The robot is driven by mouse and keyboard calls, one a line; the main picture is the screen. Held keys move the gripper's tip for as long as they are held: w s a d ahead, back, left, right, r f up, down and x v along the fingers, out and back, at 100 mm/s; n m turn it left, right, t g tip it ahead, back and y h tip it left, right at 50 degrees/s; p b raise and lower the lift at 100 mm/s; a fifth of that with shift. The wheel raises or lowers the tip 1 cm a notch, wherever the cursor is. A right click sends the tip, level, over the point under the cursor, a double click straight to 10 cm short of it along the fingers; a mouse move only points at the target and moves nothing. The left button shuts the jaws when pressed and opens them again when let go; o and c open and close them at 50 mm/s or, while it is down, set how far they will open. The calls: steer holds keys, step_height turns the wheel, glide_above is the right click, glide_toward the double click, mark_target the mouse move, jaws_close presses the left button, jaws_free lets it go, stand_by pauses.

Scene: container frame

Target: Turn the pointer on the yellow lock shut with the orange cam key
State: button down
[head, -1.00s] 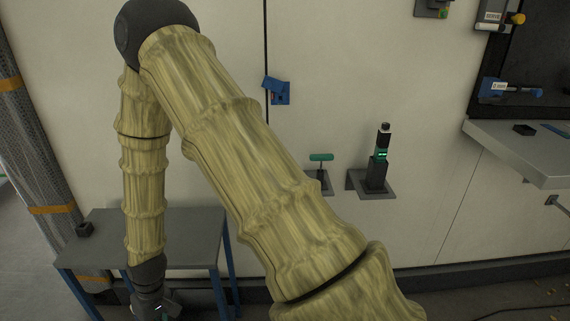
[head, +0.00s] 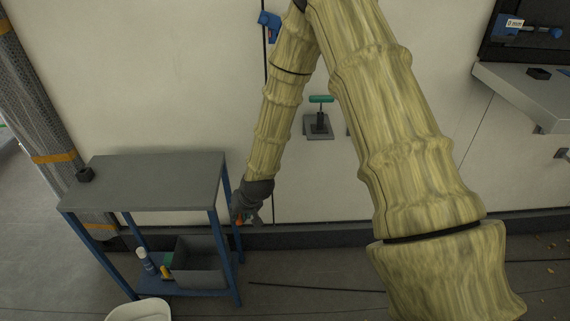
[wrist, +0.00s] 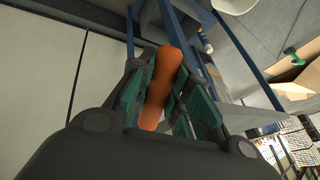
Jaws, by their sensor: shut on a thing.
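My gripper (head: 245,214) hangs low beside the right end of the grey table in the head view, pointing down. In the wrist view my gripper (wrist: 163,88) is shut on the orange cam key (wrist: 160,88), whose rounded orange handle lies between the green finger pads. A small bit of the orange cam key (head: 239,219) also shows in the head view. The key's working end is not clear. The yellow lock and its pointer cannot be made out in either current view.
A green T-handle (head: 321,99) stands on a wall bracket. A metal shelf (head: 525,95) juts out at right. A blue device (head: 269,25) is on the wall.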

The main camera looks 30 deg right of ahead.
steer(key=w+d+r+m+t+h+b, duration=0.1)
steer(key=w+d+r+t+h+b, duration=0.1)
steer(key=d, duration=0.5)
steer(key=w+d+r+m+t+h+b, duration=0.2)
steer(key=w+d+r+t+h+b, duration=0.1)
steer(key=d, duration=0.5)
steer(key=w+d+r+m+t+h+b, duration=0.1)
steer(key=w+d+r+t+h+b, duration=0.1)
steer(key=d+t, duration=0.3)
steer(key=w+d+h+b, duration=0.1)
steer(key=d, duration=0.1)
steer(key=shift+w+d+r+m+h+b, duration=0.25)
steer(key=shift+w+d+m+h+b, duration=0.05)
steer(key=shift+w+m+h+b, duration=0.1)
steer(key=shift+s, duration=0.1)
